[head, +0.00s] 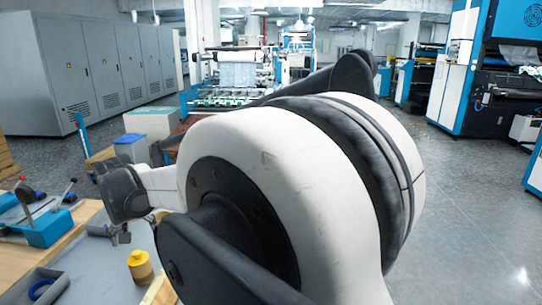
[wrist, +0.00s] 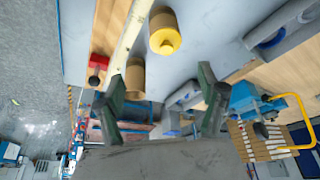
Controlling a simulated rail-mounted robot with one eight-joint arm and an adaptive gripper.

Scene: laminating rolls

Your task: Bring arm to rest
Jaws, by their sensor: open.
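My arm fills the middle of the head view, with its large white and black joint close to the camera. My gripper (head: 120,234) hangs at the left, above the workbench (head: 200,297). In the wrist view my gripper (wrist: 168,92) has its two dark green-grey fingers spread wide apart, with nothing held between them. A brown roll (wrist: 134,76) shows partly behind the left finger.
A blue device (head: 45,230) with levers stands on the bench's wooden part at left. A grey holder (head: 42,283) with a blue roll is at the lower left. Grey cabinets (head: 95,60) and blue-white machines (head: 455,70) stand farther back.

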